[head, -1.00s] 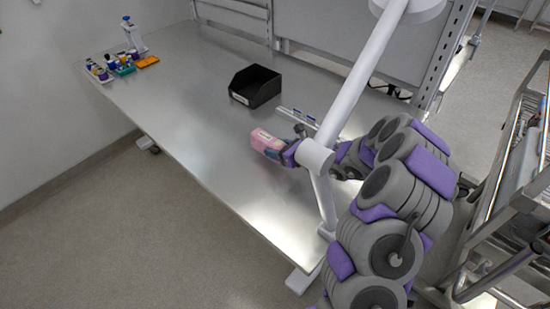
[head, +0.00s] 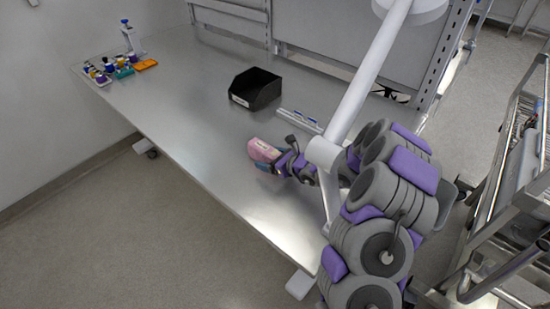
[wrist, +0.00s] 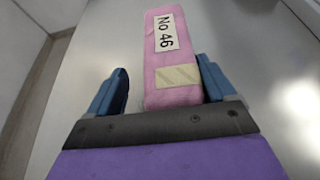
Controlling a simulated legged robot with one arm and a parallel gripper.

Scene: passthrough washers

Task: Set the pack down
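The pack is a pink block with a white label reading "No 46". In the head view the pack (head: 263,151) is at the table's near side, and it seems to rest on the metal table (head: 205,130). In the wrist view the pack (wrist: 172,65) lies between the two blue fingers of my gripper (wrist: 165,88). A clear gap shows between the left finger and the pack. The right finger is close beside the pack, and I cannot tell whether it touches. In the head view my gripper (head: 281,160) is at the pack's right end, partly hidden by arm links.
A black open bin (head: 255,89) stands behind the pack. A small rack (head: 300,121) is to its right. Bottles and small trays (head: 110,70) stand at the far left. A white post (head: 362,85) rises near my arm. The table's left and middle are clear.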

